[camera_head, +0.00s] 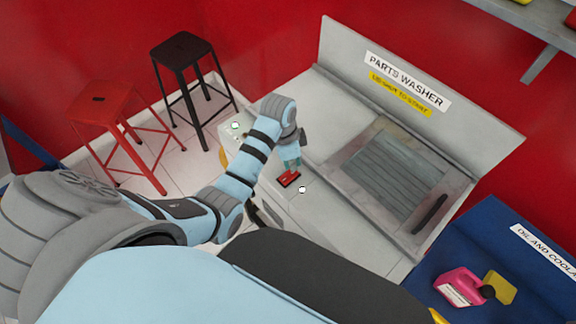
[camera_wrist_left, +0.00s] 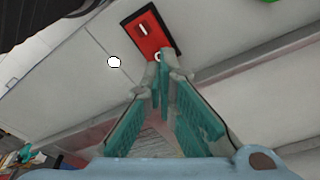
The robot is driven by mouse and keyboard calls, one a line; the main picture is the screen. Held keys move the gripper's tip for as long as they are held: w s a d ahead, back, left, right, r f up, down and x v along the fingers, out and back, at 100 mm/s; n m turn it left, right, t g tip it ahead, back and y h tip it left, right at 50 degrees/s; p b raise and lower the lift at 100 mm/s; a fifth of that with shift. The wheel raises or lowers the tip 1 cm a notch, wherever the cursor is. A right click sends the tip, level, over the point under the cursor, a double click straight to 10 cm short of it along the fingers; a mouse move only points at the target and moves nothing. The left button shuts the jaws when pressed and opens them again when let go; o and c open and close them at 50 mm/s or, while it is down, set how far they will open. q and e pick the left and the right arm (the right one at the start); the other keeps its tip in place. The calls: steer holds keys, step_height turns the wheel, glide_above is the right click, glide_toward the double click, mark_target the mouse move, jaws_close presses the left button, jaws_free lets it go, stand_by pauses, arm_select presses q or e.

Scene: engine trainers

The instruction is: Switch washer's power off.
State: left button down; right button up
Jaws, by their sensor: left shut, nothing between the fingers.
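The parts washer (camera_head: 335,118) is a light grey unit with a sloped grated basin and a sign on its back panel. Its red power switch (camera_head: 288,178) sits in a dark frame on the front panel. In the left wrist view the switch (camera_wrist_left: 150,37) shows a white bar mark at one end and a round mark at the other. My left gripper (camera_head: 291,166) is shut and empty, right at the switch. In the left wrist view its fingertips (camera_wrist_left: 163,72) overlap the round-mark end; I cannot tell whether they touch. My right gripper is out of view.
A white round knob (camera_head: 302,189) is beside the switch. A red stool (camera_head: 105,97) and a black stool (camera_head: 183,48) stand at the left. A blue bench (camera_head: 490,225) with a pink bottle (camera_head: 459,286) is at the right.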

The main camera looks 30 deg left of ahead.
arm_select(q)
steer(key=shift+f+b, duration=0.5)
steer(key=shift+f, duration=0.55)
stand_by(0.8)
step_height(320, 180, up, 3)
steer(key=p, duration=0.2)
steer(key=shift+f+p, duration=0.1)
steer(key=shift+p, duration=0.2)
steer(key=shift+w+r, duration=0.1)
steer(key=shift+r, duration=2.05)
